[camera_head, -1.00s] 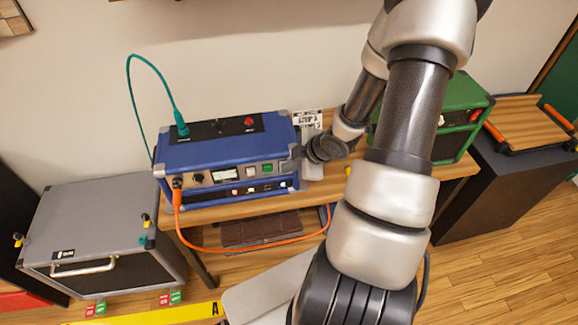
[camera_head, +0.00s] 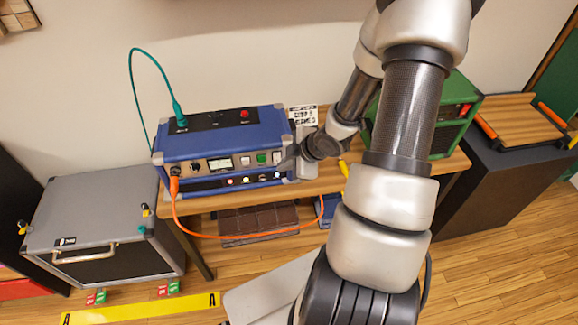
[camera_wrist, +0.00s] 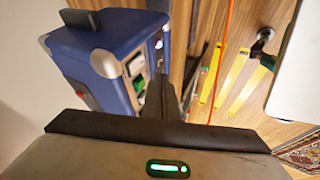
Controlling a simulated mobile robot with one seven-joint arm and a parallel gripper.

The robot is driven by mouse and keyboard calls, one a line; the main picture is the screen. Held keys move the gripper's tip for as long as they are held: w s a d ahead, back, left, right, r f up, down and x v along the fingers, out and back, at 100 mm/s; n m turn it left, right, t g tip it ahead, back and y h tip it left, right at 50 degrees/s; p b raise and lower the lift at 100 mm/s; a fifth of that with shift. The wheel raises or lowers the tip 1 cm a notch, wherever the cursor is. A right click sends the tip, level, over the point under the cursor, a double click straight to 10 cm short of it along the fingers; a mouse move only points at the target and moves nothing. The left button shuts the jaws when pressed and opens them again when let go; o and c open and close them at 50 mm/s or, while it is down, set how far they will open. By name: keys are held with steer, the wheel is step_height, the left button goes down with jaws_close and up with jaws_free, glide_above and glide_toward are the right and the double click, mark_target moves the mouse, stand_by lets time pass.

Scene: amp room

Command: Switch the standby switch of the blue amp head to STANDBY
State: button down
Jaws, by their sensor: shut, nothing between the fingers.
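The blue amp head (camera_head: 216,135) stands on a wooden bench, its front panel facing me. Its upper panel has knobs, a lit meter (camera_head: 220,163), a pale switch and a green switch (camera_head: 262,157) near the right end; a lower strip has small lit controls. I cannot read which is the standby switch. My gripper (camera_head: 284,163) is shut and empty at the right end of the front panel. The wrist view shows its dark fingers (camera_wrist: 166,98) close beside the amp's panel and the green switch (camera_wrist: 138,84); whether they touch is unclear.
An orange cable (camera_head: 215,236) hangs from the amp's front left, and a teal cable (camera_head: 132,80) rises from its top. A green amp (camera_head: 458,110) stands right on the bench, partly behind my arm. A grey case (camera_head: 90,215) stands on the floor at left.

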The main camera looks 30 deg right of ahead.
steer(key=p+v, duration=0.3)
steer(key=v, duration=0.6)
steer(key=shift+r, duration=0.35)
steer(key=shift+s+d+f, duration=0.1)
steer(key=b, duration=0.3)
steer(key=f+b, duration=0.1)
steer(key=b, duration=0.2)
steer(key=shift+a+f, duration=0.25)
steer(key=shift+f, duration=0.1)
steer(key=shift+s+r, duration=0.1)
steer(key=shift+r, duration=0.1)
steer(key=shift+f, duration=0.1)
